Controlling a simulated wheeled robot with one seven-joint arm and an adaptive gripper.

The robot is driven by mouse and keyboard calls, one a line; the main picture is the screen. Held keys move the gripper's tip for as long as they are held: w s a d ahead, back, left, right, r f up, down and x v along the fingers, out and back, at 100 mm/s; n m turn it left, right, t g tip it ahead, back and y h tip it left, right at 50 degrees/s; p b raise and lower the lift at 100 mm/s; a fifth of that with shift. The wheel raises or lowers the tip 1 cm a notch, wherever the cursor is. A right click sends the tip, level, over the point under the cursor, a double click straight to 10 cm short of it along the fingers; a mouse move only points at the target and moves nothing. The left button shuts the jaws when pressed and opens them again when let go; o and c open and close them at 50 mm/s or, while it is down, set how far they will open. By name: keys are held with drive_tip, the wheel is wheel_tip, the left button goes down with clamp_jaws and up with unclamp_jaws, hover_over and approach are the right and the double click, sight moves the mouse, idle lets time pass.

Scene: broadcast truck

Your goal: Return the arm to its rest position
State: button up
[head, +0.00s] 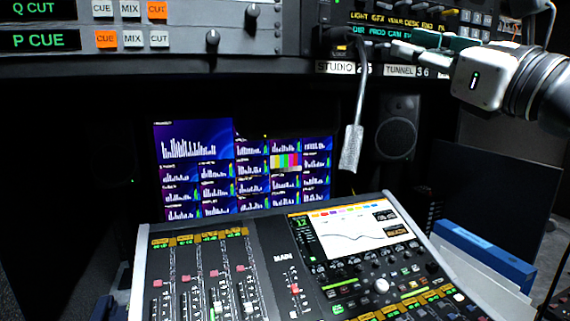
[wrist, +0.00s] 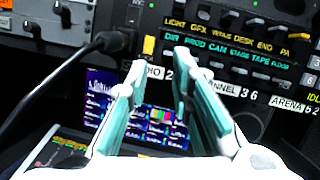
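My arm reaches in from the right in the head view, with my gripper (head: 394,49) in front of the labelled button panel (head: 405,22). In the wrist view my gripper (wrist: 159,62) shows two teal fingers with a gap between them and nothing held. The fingertips point at the panel's lower edge, near the number labels. A black plug (wrist: 113,41) with a cable sits at the panel, left of the fingers and apart from them in the picture. I cannot tell the exact distance from the fingertips to the panel.
A speaker (head: 397,128) stands behind, and a blue binder (head: 485,250) lies at the right.

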drive_tip(key=s+a+f+n+g, duration=0.3)
drive_tip(key=f+n+g, duration=0.15)
drive_tip(key=f, duration=0.25)
drive_tip(key=s+a+f+n+g, duration=0.3)
drive_tip(key=a+f+n, duration=0.1)
drive_tip(key=f+n, duration=0.2)
drive_tip(key=s+a+f+n+g, duration=0.3)
drive_tip(key=f+n, duration=0.3)
drive_tip(key=f, duration=0.1)
drive_tip(key=s+d+f+n+g+h+p, duration=0.2)
drive_tip(key=s+d+f+n+g+h, duration=0.2)
drive_tip(key=s+d+f+n+h, duration=0.5)
wheel_tip(320, 180, down, 2)
drive_tip(key=s+d+n, duration=0.2)
drive_tip(key=s+n, duration=0.1)
drive_tip(key=shift+p, duration=0.3)
drive_tip(key=shift+w+a+g, duration=0.1)
drive_tip(key=shift+g, duration=0.15)
